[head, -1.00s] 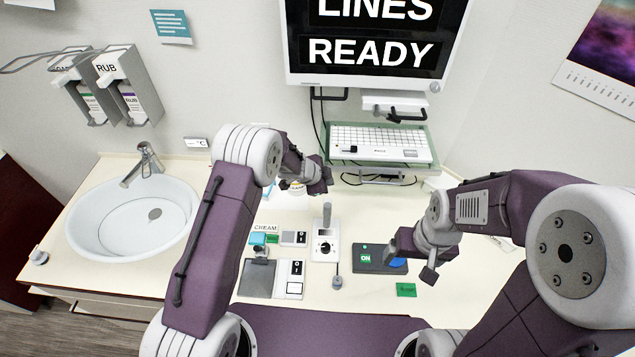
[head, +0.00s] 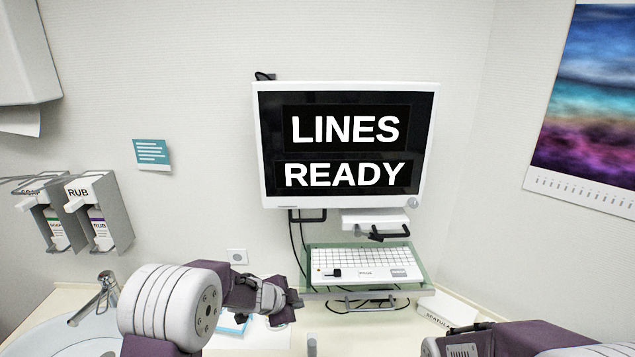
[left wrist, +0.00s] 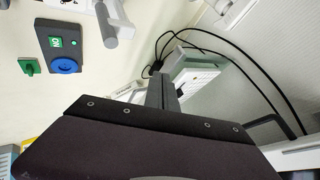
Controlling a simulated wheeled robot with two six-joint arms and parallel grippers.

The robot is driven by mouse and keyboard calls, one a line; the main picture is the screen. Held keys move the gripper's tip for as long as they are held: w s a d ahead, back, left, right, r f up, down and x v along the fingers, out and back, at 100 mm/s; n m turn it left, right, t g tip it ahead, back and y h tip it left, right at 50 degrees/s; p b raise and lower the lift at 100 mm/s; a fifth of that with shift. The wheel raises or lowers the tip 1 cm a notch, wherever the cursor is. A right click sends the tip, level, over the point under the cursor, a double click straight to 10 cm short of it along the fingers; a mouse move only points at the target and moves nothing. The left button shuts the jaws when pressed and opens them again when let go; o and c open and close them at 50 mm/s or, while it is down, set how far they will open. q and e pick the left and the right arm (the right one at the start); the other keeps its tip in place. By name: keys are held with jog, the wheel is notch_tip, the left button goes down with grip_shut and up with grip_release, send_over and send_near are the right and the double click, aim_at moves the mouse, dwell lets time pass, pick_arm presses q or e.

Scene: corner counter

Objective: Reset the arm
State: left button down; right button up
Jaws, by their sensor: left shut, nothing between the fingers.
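My left arm comes in from the lower left in the head view. Its left gripper (head: 291,302) is shut and empty, above the back of the counter and left of the keyboard. In the left wrist view, the gripper's dark body fills the bottom and its shut fingers (left wrist: 163,92) point up into the picture. My right arm (head: 520,340) shows only in part at the lower right of the head view; its gripper is out of the frame.
A monitor (head: 346,145) reading LINES READY hangs above a keyboard (head: 362,262). A sink (head: 50,335) and dispensers (head: 100,215) are at the left. A white box (head: 446,310) lies on the right. The left wrist view shows a dark ON control box (left wrist: 62,42) and loose black cables (left wrist: 190,38).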

pick_arm(q)
jog(key=s+a+f+n+t+y+b, duration=0.1)
jog(key=s+a+f+n+y+b, duration=0.3)
jog(key=s+a+f+n+b, duration=0.7)
jog(key=s+f+n+g+b, duration=0.1)
jog(key=s+f+n+g, duration=0.1)
jog(key=s, duration=0.6)
jog(key=s+f+n+g+b, duration=0.2)
jog(key=s+f+g, duration=0.3)
jog(key=s, duration=0.4)
jog(key=shift+s+a+f+n, duration=0.2)
jog(key=shift+a+f+n, duration=0.1)
jog(key=shift+f+n, duration=0.4)
pick_arm(e)
notch_tip(320, 180, down, 18)
jog(key=shift+s+f, duration=0.25)
